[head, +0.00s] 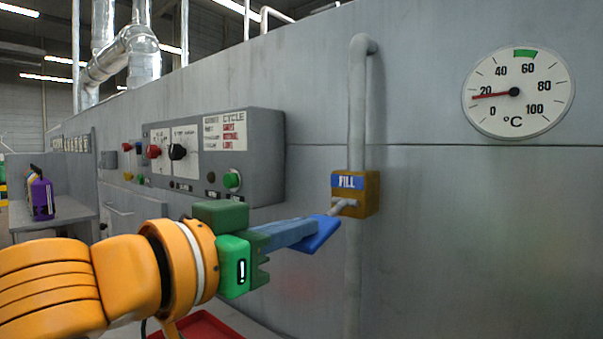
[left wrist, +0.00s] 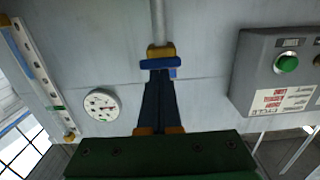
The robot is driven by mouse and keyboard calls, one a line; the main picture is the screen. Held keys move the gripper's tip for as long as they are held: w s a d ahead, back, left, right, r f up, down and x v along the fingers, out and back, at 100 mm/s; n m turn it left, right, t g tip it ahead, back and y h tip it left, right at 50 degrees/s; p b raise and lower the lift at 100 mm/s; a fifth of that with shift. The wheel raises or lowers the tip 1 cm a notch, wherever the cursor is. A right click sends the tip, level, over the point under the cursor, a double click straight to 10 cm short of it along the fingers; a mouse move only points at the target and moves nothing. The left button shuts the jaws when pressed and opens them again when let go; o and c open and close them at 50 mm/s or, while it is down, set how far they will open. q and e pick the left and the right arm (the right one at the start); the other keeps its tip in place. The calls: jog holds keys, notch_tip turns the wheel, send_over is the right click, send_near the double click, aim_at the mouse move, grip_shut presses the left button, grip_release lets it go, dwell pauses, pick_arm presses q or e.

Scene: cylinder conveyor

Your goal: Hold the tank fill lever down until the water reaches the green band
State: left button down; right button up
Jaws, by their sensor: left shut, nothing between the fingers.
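The fill lever has a grey rod (head: 343,205) and a bright blue handle (head: 318,236). It comes out of the brown box with the blue FILL label (head: 347,182). The rod slopes a little down toward the handle. My left gripper (head: 305,231) is shut and empty, its fingertips at the handle; whether they press on it I cannot tell. In the left wrist view, upside down, the blue handle (left wrist: 158,64) lies across the fingertips (left wrist: 158,75). A long pale gauge strip with a green mark (left wrist: 40,75) runs at the left; its water level is too small to read. My right gripper is not in view.
A round °C dial (head: 518,92) reads near 20, with a green band near 60. A control panel (head: 265,155) with knobs and a green button juts from the wall left of the lever. A grey pipe (head: 357,100) runs vertically. A red tray (head: 205,328) is below my arm.

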pick_arm(q)
jog(key=r+p+v, duration=0.1)
jog(key=r+v, duration=0.1)
jog(key=v, duration=0.9)
jog(key=shift+r, duration=0.35)
